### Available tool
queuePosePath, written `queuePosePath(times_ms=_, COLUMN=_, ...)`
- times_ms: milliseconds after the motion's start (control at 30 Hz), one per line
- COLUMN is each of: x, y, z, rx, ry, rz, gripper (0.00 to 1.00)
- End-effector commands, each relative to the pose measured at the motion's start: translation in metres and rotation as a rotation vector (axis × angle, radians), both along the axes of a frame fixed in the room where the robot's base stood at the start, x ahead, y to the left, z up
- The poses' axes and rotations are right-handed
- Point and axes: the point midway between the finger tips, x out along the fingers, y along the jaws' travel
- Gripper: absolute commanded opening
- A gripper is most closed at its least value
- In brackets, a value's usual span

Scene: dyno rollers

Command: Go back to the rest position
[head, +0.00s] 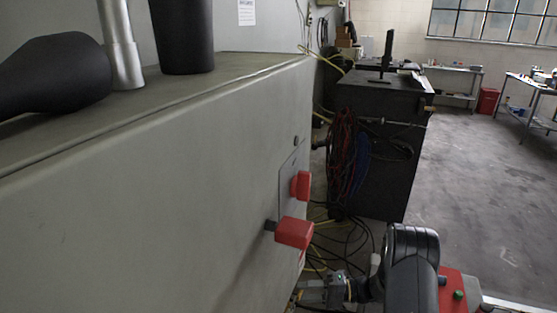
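My gripper (318,293) is at the bottom of the head view, right of the grey machine's side and below its red handles. Its grey metal body shows in part, but its fingertips are too small and partly cut off to read. I cannot tell if it is open or shut, and I see nothing clearly held in it. My dark, rounded arm link shows to its right.
A grey machine (150,190) fills the left, with an upper red handle (300,185) and a lower red handle (294,232) sticking out. A dark cabinet (385,170) hung with cables stands beyond. Cables (345,240) lie on the floor. Open floor (470,200) is at right.

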Motion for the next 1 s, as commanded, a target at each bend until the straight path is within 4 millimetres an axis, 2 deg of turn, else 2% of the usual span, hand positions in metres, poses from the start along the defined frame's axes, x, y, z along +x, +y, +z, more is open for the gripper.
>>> queuePosePath(times_ms=167, x=0.000, y=0.018, z=0.001, rx=0.000, ry=0.001, rz=0.002, gripper=0.39)
queuePosePath(times_ms=633, x=0.000, y=0.016, z=0.001, rx=-0.009, ry=-0.021, rz=-0.001, gripper=0.39)
queuePosePath(times_ms=767, x=0.000, y=0.007, z=-0.002, rx=0.002, ry=0.002, rz=-0.002, gripper=0.39)
queuePosePath(times_ms=1000, x=0.001, y=-0.035, z=-0.003, rx=0.000, ry=-0.001, rz=-0.005, gripper=0.39)
